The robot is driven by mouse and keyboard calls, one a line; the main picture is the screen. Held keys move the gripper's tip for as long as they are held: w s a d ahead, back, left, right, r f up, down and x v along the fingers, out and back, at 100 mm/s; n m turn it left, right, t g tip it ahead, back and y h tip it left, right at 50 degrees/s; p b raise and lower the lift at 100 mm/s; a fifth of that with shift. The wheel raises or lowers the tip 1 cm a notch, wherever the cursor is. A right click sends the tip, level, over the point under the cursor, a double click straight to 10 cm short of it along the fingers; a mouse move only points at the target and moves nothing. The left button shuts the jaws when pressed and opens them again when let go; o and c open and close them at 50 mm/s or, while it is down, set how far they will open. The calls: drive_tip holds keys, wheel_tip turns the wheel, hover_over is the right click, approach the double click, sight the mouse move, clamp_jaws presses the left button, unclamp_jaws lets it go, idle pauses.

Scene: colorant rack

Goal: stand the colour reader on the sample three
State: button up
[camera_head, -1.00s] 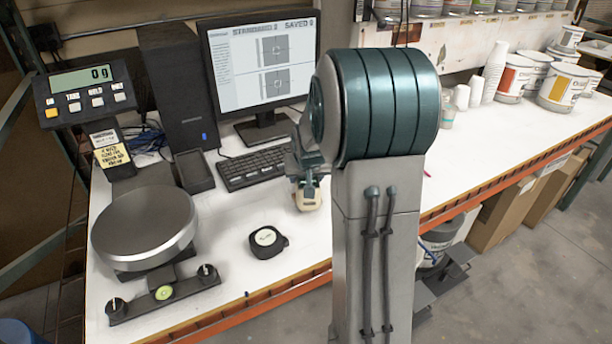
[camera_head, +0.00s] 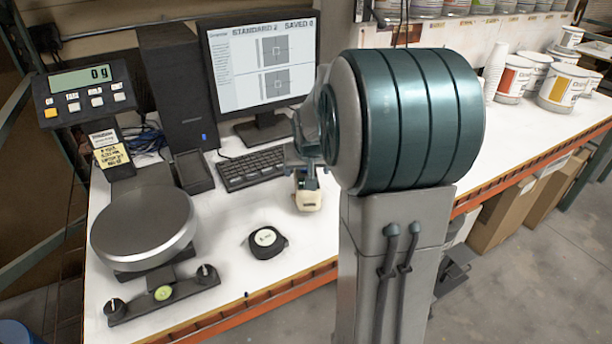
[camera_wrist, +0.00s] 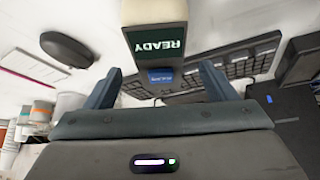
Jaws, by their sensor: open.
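The colour reader (camera_head: 307,199) stands on the white bench in front of the keyboard, a cream body with a dark face. In the wrist view the reader (camera_wrist: 155,14) shows its dark screen with READY, upside down, and a blue patch below it. My gripper (camera_head: 304,164) is just behind and above the reader in the head view. In the wrist view my gripper (camera_wrist: 163,82) has its two fingers spread wide, with the reader's near end between or just beyond them. Contact cannot be told. I cannot make out which thing is sample three; my arm hides part of the bench.
A monitor (camera_head: 262,65) reads STANDARD 2, SAVED 0. The keyboard (camera_head: 250,168) lies behind the reader. A round black tape measure (camera_head: 266,242) and a scale (camera_head: 142,230) are to the left. Paint tubs (camera_head: 563,88) and cups stand far right. A dark oval object (camera_wrist: 80,49) shows in the wrist view.

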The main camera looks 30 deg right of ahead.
drive_tip(key=v, duration=0.6)
drive_tip(key=shift+r, duration=0.1)
drive_tip(key=shift+s+a+r, duration=0.2)
drive_tip(key=shift+s, duration=0.1)
drive_tip(key=s+a+f+n+g+y, duration=0.1)
drive_tip(key=s+a+f+n, duration=0.1)
drive_tip(key=s+a, duration=0.5)
drive_tip(key=s+a+f+n+g+y, duration=0.1)
drive_tip(key=s+a+f+n, duration=0.1)
drive_tip(key=s+a, duration=0.5)
drive_tip(key=s, duration=0.6)
drive_tip(key=shift+s+g, duration=0.3)
drive_tip(key=shift+s, duration=0.1)
drive_tip(key=shift+d, duration=0.1)
